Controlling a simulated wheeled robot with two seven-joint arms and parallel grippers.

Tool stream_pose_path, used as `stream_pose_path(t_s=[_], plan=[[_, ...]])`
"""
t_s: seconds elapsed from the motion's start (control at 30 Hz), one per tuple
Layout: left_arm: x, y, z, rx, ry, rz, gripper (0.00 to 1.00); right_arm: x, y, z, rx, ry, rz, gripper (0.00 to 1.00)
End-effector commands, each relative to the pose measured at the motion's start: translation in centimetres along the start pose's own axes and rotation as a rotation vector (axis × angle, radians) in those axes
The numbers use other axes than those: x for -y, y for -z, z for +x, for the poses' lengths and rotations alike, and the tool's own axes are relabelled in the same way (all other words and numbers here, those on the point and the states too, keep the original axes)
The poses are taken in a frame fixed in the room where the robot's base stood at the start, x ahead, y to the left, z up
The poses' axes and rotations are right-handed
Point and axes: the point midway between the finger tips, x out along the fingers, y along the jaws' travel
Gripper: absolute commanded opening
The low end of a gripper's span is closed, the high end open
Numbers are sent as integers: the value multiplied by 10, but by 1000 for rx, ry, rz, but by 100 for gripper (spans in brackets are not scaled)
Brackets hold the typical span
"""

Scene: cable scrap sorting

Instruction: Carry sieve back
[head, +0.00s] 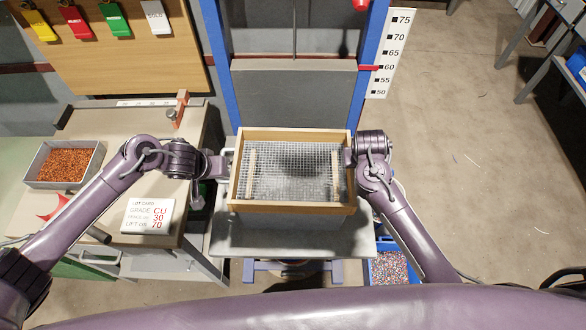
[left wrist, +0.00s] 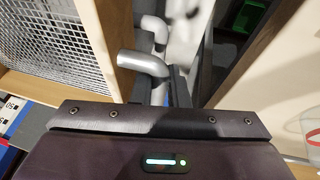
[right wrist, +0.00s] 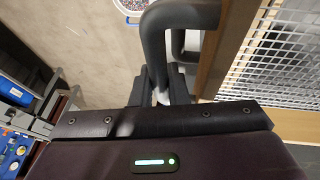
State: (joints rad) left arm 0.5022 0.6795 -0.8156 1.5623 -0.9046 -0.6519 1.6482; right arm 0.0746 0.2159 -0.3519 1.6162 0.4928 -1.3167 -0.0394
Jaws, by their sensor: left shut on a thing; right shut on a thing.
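The sieve (head: 292,207) is a light wooden frame with wire mesh, in the middle of the head view. It looks level, and the mesh looks empty. My left gripper (head: 226,165) is shut on the metal handle on its left side; this handle (left wrist: 140,63) shows in the left wrist view. My right gripper (head: 349,153) is shut on the right handle, seen as a grey bent bar (right wrist: 178,18) in the right wrist view. The sieve is over a grey platform (head: 290,235); I cannot tell whether they touch.
A bench on the left holds a tray (head: 99,160) of copper granules and a white sign (head: 147,215). A blue-edged frame (head: 215,62) with a height scale (head: 388,50) stands behind the sieve. A blue bin (head: 391,267) of mixed granules is low at right. The floor at right is open.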

Motion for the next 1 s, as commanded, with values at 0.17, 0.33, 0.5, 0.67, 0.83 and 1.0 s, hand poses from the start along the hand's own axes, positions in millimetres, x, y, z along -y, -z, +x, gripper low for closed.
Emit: stream_pose_path(t_s=[0.17, 0.33, 0.5, 0.67, 0.83, 1.0], plan=[[-1, 1, -2, -2, -1, 0, 0, 0, 1, -2, -2, 0, 0, 0], [-2, 4, -9, -2, -1, 0, 0, -2, 5, -9, -2, 0, 0, 0], [-6, 11, -24, -2, -1, 0, 0, -5, 11, -24, -2, 0, 1, 0], [-9, 17, -39, -2, -1, 0, 0, -8, 17, -39, -2, 0, 1, 0], [-10, 20, -47, -1, -1, 0, 0, -10, 20, -47, -2, 0, 0, 0], [-10, 20, -46, -1, -1, 0, 0, -10, 20, -46, -2, 0, 0, 0]])
